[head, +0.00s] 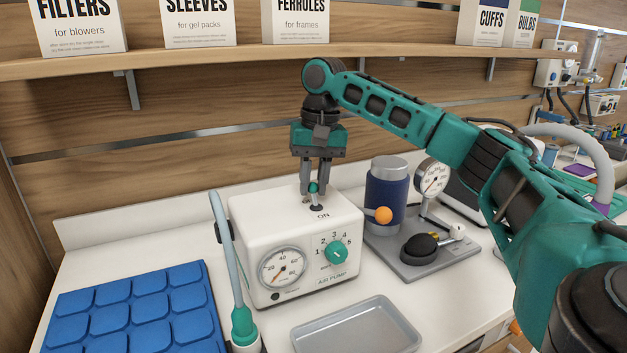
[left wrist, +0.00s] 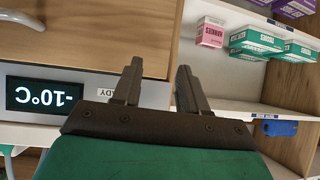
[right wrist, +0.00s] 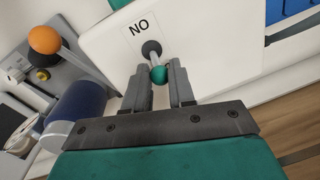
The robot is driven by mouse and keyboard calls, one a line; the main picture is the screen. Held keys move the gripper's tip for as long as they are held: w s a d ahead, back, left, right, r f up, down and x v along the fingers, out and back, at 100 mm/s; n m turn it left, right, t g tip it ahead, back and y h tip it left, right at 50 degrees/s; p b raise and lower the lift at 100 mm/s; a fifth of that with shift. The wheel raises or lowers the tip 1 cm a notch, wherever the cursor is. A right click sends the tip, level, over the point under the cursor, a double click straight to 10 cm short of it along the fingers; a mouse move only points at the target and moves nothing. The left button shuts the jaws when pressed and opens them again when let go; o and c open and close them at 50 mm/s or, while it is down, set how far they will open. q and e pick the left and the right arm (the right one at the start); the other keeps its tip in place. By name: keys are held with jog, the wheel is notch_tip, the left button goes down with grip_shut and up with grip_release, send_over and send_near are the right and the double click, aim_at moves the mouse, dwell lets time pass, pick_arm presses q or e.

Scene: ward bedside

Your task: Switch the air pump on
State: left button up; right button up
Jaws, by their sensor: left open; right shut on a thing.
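The air pump (head: 296,244) is a white box on the counter, with a round gauge (head: 283,267) and a green dial (head: 335,252) on its front. On its top is a toggle switch (head: 316,200) with a green ball tip, beside the label ON. The switch also shows in the right wrist view (right wrist: 158,74). My right gripper (head: 316,190) points down over the pump and is shut on the switch's tip. My left gripper (left wrist: 155,90) shows only in the left wrist view, open and empty, in front of a cabinet with a -10°C display.
A blue cylinder and gauge stand on a grey base (head: 430,262) right of the pump. A grey tray (head: 356,328) lies in front. A blue padded mat (head: 130,310) and a green-based wand (head: 243,325) are at left. A shelf (head: 230,58) runs above.

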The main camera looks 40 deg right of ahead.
aim_at(314, 200)
grip_shut()
jog(key=shift+s, duration=0.1)
jog(key=shift+s+a+t+h, duration=0.1)
jog(key=shift+s+t+h, duration=0.25)
jog(key=shift+t, duration=0.55)
jog(key=shift+s+a+f+t+h+b, duration=0.1)
jog(key=shift+s+t+h+b, duration=0.15)
jog(key=shift+t+b, duration=0.25)
jog(key=shift+s+a+f+t+h+b, duration=0.1)
jog(key=shift+s+t+b, duration=0.3)
jog(key=shift+t, duration=0.2)
jog(key=t+b, duration=0.1)
jog(key=b, duration=0.1)
jog(key=s+t+b, duration=0.1)
jog(key=b, duration=0.1)
jog(key=t+h+b, duration=0.1)
jog(key=t+b, duration=0.1)
jog(key=shift+s+a+f, duration=0.25)
jog(key=shift+s+f, duration=0.1)
jog(key=shift+s+a+t+b, duration=0.1)
jog(key=shift+t+b, duration=0.2)
jog(key=shift+b, duration=0.25)
jog(key=shift+s+r+t+h+b, duration=0.15)
jog(key=shift+t+h+b, duration=0.15)
jog(key=shift+b, duration=0.25)
